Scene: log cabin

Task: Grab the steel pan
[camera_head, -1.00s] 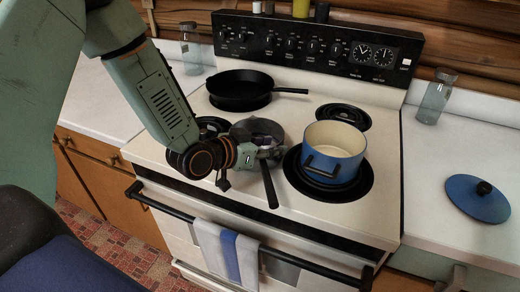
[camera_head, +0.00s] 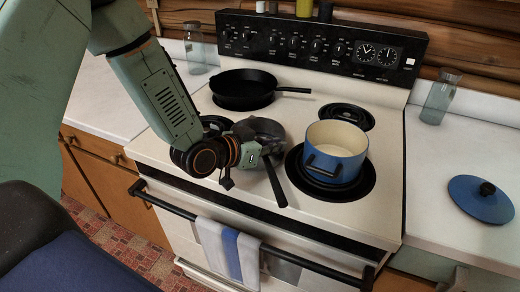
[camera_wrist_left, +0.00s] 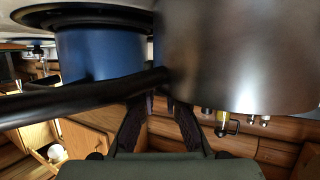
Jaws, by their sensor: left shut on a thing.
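The steel pan (camera_head: 262,128) is a small grey pan at the front left of the stove, partly hidden behind my left gripper. Its dark handle (camera_head: 276,186) points toward the stove's front edge. My left gripper (camera_head: 266,153) is shut on the handle close to the pan. In the left wrist view the pan's grey side (camera_wrist_left: 240,60) fills the upper right. The handle (camera_wrist_left: 80,97) crosses the picture to the left, with the gripper's dark fingers (camera_wrist_left: 160,125) at it. I cannot tell whether the pan is clear of the burner. My right gripper is not in view.
A blue pot (camera_head: 336,153) stands on the front right burner, close to the pan handle. A black skillet (camera_head: 243,88) sits on the back left burner. A blue lid (camera_head: 482,199) lies on the right counter. A striped towel (camera_head: 229,250) hangs on the oven rail.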

